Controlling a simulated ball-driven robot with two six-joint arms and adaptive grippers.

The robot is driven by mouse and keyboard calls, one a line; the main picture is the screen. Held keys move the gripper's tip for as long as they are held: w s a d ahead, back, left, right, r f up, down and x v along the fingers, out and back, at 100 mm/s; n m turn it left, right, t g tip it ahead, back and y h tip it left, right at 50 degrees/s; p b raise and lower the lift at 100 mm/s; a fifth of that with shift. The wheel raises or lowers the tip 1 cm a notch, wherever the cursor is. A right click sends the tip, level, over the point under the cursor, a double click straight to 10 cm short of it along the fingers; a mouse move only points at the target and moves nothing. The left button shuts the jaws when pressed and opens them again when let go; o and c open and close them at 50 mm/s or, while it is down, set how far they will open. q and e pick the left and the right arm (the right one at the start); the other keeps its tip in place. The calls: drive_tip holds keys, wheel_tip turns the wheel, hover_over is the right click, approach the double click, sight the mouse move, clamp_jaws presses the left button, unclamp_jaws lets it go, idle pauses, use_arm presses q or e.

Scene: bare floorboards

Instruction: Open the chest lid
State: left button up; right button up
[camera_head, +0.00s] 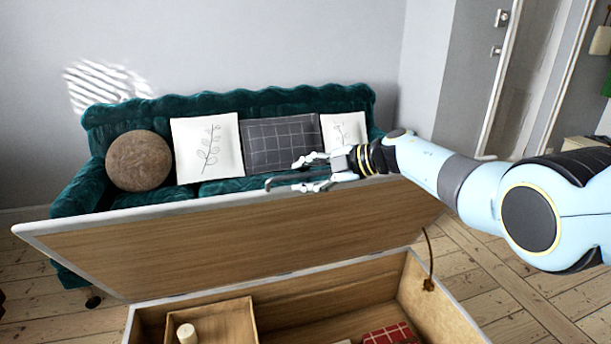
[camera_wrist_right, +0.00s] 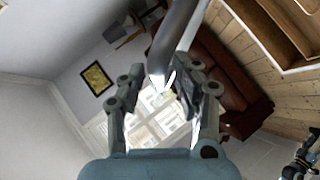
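The chest's wooden lid (camera_head: 230,245) stands raised and leaning back behind the open chest (camera_head: 440,300). A curved grey metal handle (camera_head: 285,178) shows at the lid's top edge; it also shows in the right wrist view (camera_wrist_right: 170,45). My right gripper (camera_head: 312,173) is at this handle, near the middle of the lid's top edge. Its fingers are apart, with the handle between or just in front of them; I cannot tell if they touch it. The right gripper also shows in its wrist view (camera_wrist_right: 160,95).
Inside the chest are a wooden compartment (camera_head: 215,325), a pale cylinder (camera_head: 187,334) and a red checked item (camera_head: 390,334). A cord (camera_head: 427,262) hangs at the right side. A green sofa (camera_head: 230,105) with cushions stands close behind the lid. Floorboards (camera_head: 510,270) are free at the right.

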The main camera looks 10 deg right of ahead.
drive_tip(key=shift+s+d+f, duration=0.1)
drive_tip(key=v, duration=1.1)
drive_tip(key=shift+s+d+r, duration=0.2)
drive_tip(key=shift+r, duration=0.1)
